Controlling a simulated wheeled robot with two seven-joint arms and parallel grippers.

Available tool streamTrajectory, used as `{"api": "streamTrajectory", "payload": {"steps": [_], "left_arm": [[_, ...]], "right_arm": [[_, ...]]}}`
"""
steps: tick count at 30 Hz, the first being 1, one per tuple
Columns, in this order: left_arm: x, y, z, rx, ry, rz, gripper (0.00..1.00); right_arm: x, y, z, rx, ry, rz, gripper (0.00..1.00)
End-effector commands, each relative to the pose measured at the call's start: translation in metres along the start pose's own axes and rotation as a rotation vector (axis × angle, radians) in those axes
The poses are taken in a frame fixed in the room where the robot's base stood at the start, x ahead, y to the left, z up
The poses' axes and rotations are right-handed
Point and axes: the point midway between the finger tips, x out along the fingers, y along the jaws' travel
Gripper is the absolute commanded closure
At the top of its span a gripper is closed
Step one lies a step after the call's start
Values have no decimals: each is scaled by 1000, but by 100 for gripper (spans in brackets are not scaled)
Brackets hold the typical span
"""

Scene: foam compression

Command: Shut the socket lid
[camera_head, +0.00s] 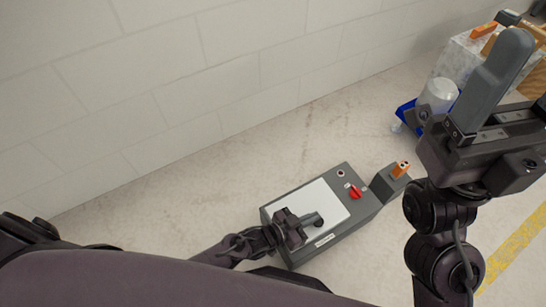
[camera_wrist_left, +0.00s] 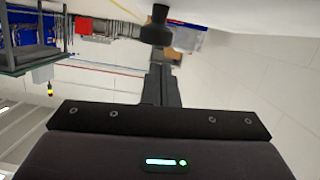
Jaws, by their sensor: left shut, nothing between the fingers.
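A grey box (camera_head: 355,222) with a white top panel (camera_head: 328,203) stands on the floor in the head view. A smaller dark grey block (camera_head: 383,187) with an orange piece (camera_head: 401,169) is at its right end. I cannot tell which part is the socket lid. My left gripper (camera_head: 303,224) is shut and empty, low over the panel's near part. A dark knob (camera_head: 319,220) is beside its fingertips; it also shows in the left wrist view (camera_wrist_left: 157,25), beyond the shut left fingers (camera_wrist_left: 160,86). My right gripper (camera_head: 490,80) is raised at the upper right, its finger gap not clear.
A red switch (camera_head: 355,191) and a small round button (camera_head: 340,173) are on the box top. A blue bin (camera_head: 407,113) with a whitish rounded object (camera_head: 438,95) stands farther back. A pale brick wall (camera_head: 170,75) runs behind. Floor between wall and box is clear.

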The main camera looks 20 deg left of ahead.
Motion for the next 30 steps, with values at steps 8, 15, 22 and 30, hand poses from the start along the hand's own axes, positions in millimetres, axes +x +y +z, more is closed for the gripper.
{"api": "streamTrajectory", "payload": {"steps": [8, 15, 22, 30], "left_arm": [[4, 5, 14, -5, 0, 1, 100], [4, 6, 16, -6, 1, 2, 100], [4, 6, 16, -7, 0, 2, 100], [3, 6, 10, -7, 0, 2, 100]], "right_arm": [[-1, -1, -1, -3, 15, -8, 35], [-1, 0, 0, -3, 16, -6, 35], [-1, 0, -1, -4, 17, -4, 35], [5, 0, -2, -4, 19, -4, 35]]}}
